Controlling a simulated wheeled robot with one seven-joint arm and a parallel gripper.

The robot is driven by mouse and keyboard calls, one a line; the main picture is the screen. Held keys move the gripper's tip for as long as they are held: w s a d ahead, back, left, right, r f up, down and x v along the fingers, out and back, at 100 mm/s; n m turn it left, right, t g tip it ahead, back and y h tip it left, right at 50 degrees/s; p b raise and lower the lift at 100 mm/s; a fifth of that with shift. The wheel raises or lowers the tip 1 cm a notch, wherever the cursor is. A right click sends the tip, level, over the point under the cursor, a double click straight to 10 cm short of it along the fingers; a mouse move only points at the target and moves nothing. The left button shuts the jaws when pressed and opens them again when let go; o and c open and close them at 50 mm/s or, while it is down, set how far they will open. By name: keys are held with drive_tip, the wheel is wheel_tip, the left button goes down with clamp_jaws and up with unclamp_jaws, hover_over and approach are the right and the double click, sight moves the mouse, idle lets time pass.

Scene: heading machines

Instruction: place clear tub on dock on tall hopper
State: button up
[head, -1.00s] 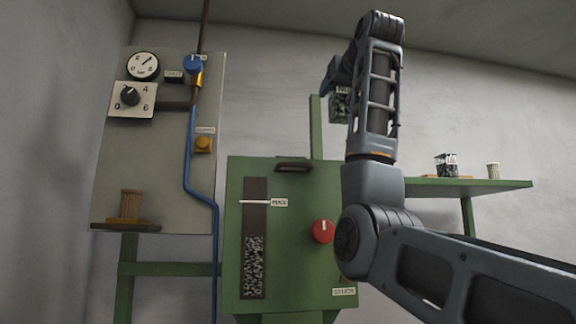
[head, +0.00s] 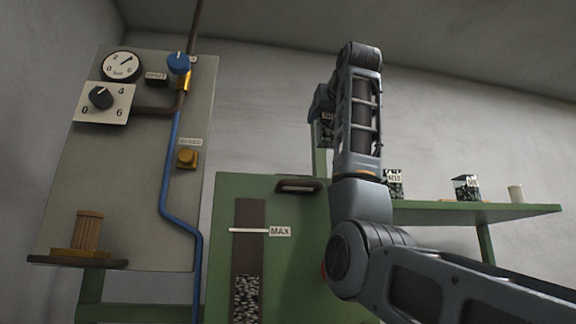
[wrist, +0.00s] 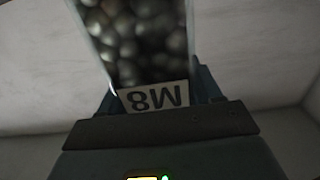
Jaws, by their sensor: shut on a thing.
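My gripper (head: 320,107) is shut on a clear tub (head: 327,130), partly hidden behind my upright forearm in the head view. In the wrist view the clear tub (wrist: 140,40) is filled with dark round pieces and bears a label reading M8, upside down in the picture. It sits between the fingers, and nothing shows beneath it there. The green hopper (head: 290,265) stands in the middle of the head view, with a MAX mark beside its level window and a dark handle near its top edge. My arm covers its right side. I cannot make out a dock on it.
At left stands a grey panel (head: 130,180) with a gauge, dial, blue pipe and a small ledge (head: 70,260) bearing a ribbed brown piece.

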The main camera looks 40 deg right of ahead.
drive_tip(key=shift+w+a+f+p, duration=0.4)
drive_tip(key=shift+w+a+f, duration=0.55)
drive_tip(key=shift+a+f, duration=0.5)
drive_tip(key=shift+w+a+f+p, duration=0.45)
drive_tip(key=shift+w+a+f, duration=0.6)
drive_tip(key=shift+f, duration=0.75)
drive_tip(key=shift+w+a+f+p, duration=0.4)
drive_tip(key=shift+w+a+f, duration=0.45)
drive_tip(key=shift+a+f, duration=0.65)
drive_tip(key=shift+d+f, duration=0.15)
drive_tip(key=shift+f, duration=0.15)
drive_tip(key=o, duration=1.4)
drive_tip(key=shift+r, duration=0.1)
drive_tip(key=shift+r, duration=0.1)
drive_tip(key=b+v, duration=0.4)
drive_tip(key=v, duration=0.8)
